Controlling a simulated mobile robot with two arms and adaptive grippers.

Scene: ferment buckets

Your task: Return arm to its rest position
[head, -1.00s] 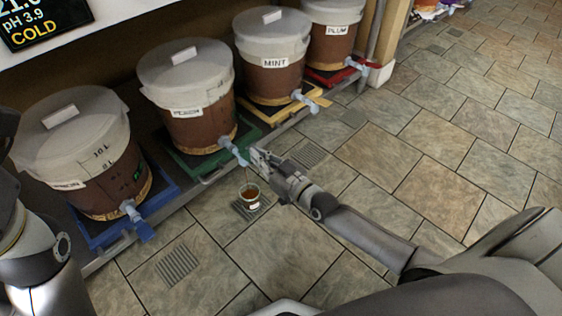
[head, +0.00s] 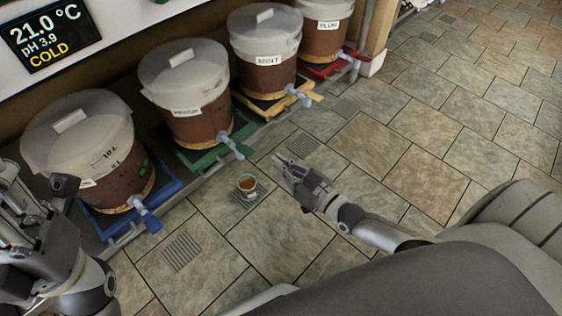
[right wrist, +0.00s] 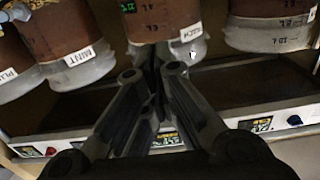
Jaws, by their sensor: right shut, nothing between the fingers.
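My right gripper (head: 294,174) is shut and empty, above the tiled floor to the right of the small cup. It is apart from the taps and the cup. Its closed fingers (right wrist: 158,62) also show in the right wrist view, with buckets beyond them. The small cup (head: 247,187) holds reddish-brown liquid and stands upright on a floor grate below the tap (head: 232,146) of the green-tray bucket (head: 189,100). My left gripper (head: 30,200) is at the left edge, partly cut off; its opening is unclear.
Other lidded buckets stand along the shelf on blue (head: 165,188), yellow (head: 272,107) and red (head: 318,70) trays. Their taps stick out over the floor. A dark display (head: 52,35) reads 21.0 °C, pH 3.9, COLD. The tiled floor (head: 400,150) at the right is open.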

